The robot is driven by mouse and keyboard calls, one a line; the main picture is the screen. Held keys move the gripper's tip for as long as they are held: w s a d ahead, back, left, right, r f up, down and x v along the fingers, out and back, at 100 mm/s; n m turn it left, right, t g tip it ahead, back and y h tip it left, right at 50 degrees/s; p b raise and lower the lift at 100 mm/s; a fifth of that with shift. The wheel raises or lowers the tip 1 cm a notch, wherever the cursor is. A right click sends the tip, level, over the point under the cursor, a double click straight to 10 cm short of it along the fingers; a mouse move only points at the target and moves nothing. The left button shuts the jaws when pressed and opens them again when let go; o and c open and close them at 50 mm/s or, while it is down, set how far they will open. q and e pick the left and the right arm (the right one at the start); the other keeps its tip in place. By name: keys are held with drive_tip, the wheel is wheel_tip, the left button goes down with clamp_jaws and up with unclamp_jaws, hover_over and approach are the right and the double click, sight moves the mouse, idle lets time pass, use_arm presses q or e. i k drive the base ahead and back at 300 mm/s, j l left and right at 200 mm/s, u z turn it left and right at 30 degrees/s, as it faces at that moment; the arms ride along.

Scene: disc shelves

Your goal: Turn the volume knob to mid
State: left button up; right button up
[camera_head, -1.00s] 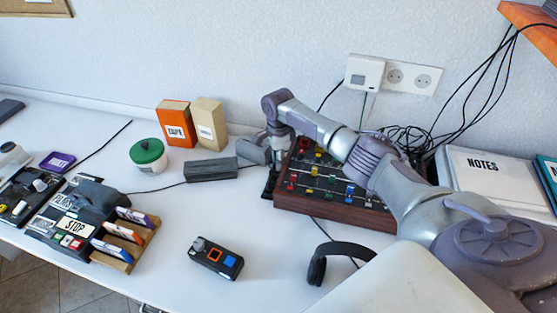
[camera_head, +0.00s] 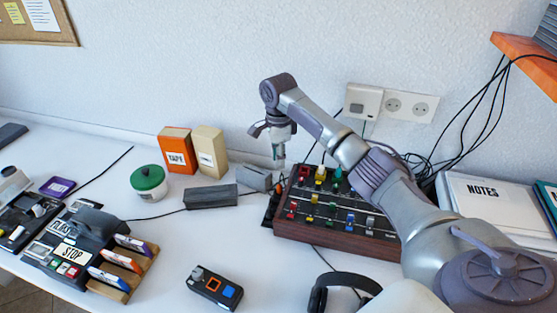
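A wooden-sided mixer panel (camera_head: 325,240) with several coloured knobs and sliders sits on the desk right of centre. I cannot read which knob is volume, and my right arm hides part of the panel's right side. My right gripper (camera_head: 278,157) points down above the panel's back left corner, apart from the knobs. Its fingers are too small to tell open from shut, and I see nothing held. My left gripper is out of view.
Grey blocks (camera_head: 211,196), a green-lidded jar (camera_head: 148,179) and a TAPE box (camera_head: 176,151) stand left of the panel. A small black device (camera_head: 215,288) and headphones (camera_head: 340,285) lie in front. Cables hang behind, near a NOTES binder (camera_head: 483,193). Bare desk shows at front centre.

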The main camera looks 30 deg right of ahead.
sight(197, 274)
drive_tip(key=k+j, duration=1.55)
drive_tip(key=k, duration=0.15)
